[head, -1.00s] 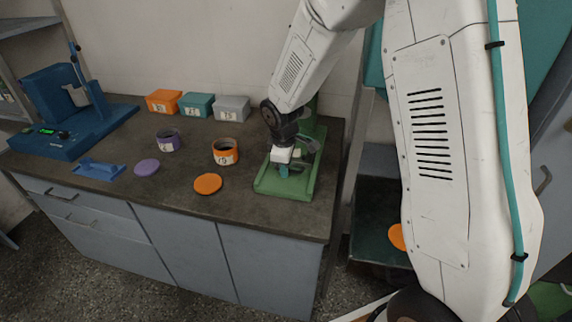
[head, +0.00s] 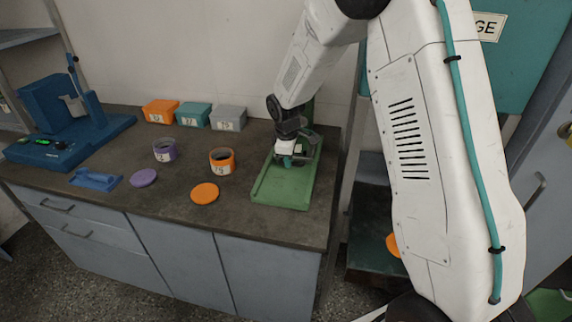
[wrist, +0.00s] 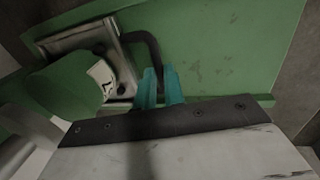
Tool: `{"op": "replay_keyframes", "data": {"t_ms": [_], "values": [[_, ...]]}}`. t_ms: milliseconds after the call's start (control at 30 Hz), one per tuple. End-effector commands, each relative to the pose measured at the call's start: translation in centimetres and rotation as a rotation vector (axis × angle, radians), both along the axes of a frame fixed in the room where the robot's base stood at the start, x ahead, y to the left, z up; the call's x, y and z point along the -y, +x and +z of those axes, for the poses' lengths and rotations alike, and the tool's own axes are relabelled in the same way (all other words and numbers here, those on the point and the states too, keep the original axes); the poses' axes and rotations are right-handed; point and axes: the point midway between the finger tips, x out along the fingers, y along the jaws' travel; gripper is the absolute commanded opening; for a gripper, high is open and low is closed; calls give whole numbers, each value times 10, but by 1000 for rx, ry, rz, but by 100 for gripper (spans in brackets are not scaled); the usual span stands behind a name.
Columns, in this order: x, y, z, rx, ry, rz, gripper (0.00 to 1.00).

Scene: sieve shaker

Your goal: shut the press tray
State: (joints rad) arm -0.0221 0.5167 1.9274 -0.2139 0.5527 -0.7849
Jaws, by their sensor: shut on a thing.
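The green press (head: 283,192) stands on the right end of the bench, with its flat base towards me. In the wrist view, a worn grey metal tray (wrist: 70,40) lies over the green base (wrist: 215,45), partly hidden by a round green part (wrist: 65,88) with a white label. A dark bent handle (wrist: 153,45) runs from the tray. My gripper (wrist: 159,88) has teal fingers closed on the handle's end. In the head view, my gripper (head: 286,161) is low over the rear half of the press base; my arm hides part of the press.
An orange jar (head: 222,161) and orange lid (head: 205,193) stand left of the press. A purple jar (head: 165,150), purple lid (head: 144,177) and blue machine (head: 65,130) are farther left. Several small boxes line the wall. The base front is bare.

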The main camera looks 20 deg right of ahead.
Motion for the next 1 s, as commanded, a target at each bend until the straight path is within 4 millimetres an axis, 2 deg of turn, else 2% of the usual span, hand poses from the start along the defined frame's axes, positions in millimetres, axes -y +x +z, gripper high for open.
{"op": "replay_keyframes", "data": {"t_ms": [200,233,300,567,667,1000], "values": [[3,4,2,13,-1,0,0],[3,4,2,13,-1,0,16],[3,4,2,13,-1,0,33],[1,3,2,9,-1,1,33],[0,2,8,10,-1,1,33],[-5,-6,61,13,-1,0,33]]}}
